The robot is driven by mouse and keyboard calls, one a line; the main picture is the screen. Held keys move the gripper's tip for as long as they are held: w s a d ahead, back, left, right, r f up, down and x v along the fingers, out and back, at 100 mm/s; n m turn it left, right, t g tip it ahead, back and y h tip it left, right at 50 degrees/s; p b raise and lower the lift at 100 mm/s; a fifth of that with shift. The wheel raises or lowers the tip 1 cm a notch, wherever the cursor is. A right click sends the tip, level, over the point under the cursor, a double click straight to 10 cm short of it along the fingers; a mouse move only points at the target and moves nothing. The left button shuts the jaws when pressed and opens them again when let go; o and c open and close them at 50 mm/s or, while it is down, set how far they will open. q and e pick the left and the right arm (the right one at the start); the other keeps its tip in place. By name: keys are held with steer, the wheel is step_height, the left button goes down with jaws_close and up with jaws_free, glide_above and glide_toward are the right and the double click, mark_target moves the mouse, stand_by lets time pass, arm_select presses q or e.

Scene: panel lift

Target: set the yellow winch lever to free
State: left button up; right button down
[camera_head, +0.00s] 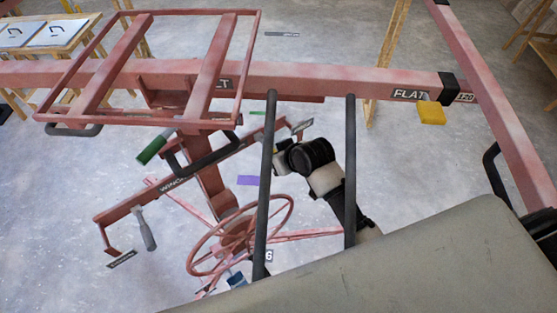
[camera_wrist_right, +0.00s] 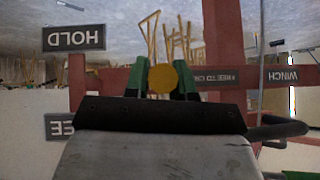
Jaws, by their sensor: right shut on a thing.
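The round yellow knob of the winch lever (camera_wrist_right: 161,80) sits between the green-padded fingers of my right gripper (camera_wrist_right: 161,84) in the right wrist view. The gripper is shut on it. The HOLD plate (camera_wrist_right: 73,38) and a partly covered plate ending in "EE" (camera_wrist_right: 60,127) stand to the left, both upside down in this view. The knob's height there lies between the two plates. In the head view my right gripper (camera_head: 281,156) is beside the red winch mast (camera_head: 212,183); the yellow knob is hidden there. My left gripper is not in view.
A red frame cradle (camera_head: 195,70) and crossbeam span the top. A red handwheel (camera_head: 240,235), a grey-handled crank (camera_head: 147,230) and a green-handled lever (camera_head: 155,147) are near the mast. Two dark upright bars (camera_head: 265,190) flank my right arm. A yellow block (camera_head: 431,112) hangs by the FLAT label.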

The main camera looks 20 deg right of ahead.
steer(key=shift+w+r+g+h, duration=0.1)
steer(key=shift+r+g+h, duration=0.2)
steer(key=shift+r+g, duration=0.45)
steer(key=c, duration=0.9)
jaws_free()
steer(key=shift+c, duration=0.2)
